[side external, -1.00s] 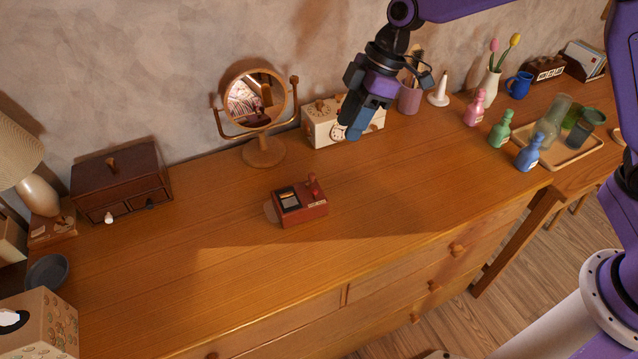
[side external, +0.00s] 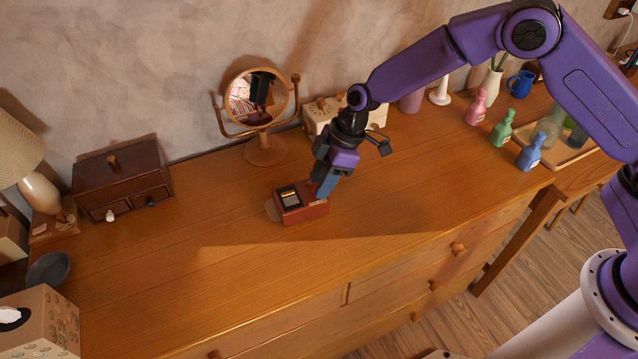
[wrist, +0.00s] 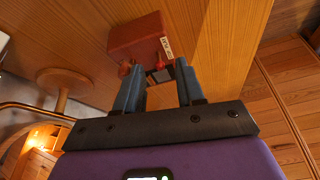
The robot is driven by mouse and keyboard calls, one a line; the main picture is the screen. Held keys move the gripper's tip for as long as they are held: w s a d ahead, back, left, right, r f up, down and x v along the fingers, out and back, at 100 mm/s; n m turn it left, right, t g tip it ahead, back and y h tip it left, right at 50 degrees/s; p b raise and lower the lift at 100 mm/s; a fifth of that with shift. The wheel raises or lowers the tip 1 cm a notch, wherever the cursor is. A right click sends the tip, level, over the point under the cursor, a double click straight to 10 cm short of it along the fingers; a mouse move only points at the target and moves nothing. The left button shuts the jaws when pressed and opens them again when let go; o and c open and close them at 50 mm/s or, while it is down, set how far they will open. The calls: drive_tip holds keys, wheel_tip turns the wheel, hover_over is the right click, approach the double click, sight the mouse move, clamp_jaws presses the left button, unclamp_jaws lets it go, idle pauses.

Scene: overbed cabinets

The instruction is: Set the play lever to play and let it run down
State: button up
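The small red-brown box (side external: 290,212) with the play lever sits on the dresser top, a dark window in its upper face. It also shows in the wrist view (wrist: 133,36), with a white lettered label near its edge. My gripper (side external: 322,192) is low at the box's right end, fingers pointing down. In the wrist view my gripper (wrist: 154,67) has its two fingers apart. A small dark-red piece, apparently the lever (wrist: 160,75), shows between them. Contact with it cannot be told. In the side view the lever is mostly hidden behind the fingers.
A round mirror on a wooden stand (side external: 264,150) and a cream box (side external: 345,118) stand behind. A dark drawer chest (side external: 120,182) is at the left, colored bottles (side external: 502,130) at the right. The dresser top in front of the red-brown box is clear.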

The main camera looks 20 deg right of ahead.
drive_tip(key=shift+x, duration=0.85)
clamp_jaws()
drive_tip(key=shift+s+d+y, duration=0.1)
drive_tip(key=shift+d+y, duration=0.1)
drive_tip(key=shift+y, duration=0.1)
drive_tip(key=shift+d+f+y, duration=0.15)
drive_tip(key=shift+d+y, duration=0.1)
drive_tip(key=shift+y, duration=0.55)
drive_tip(key=shift+d+f+y, duration=0.15)
drive_tip(key=shift+d+y, duration=0.15)
drive_tip(key=shift+y, duration=0.5)
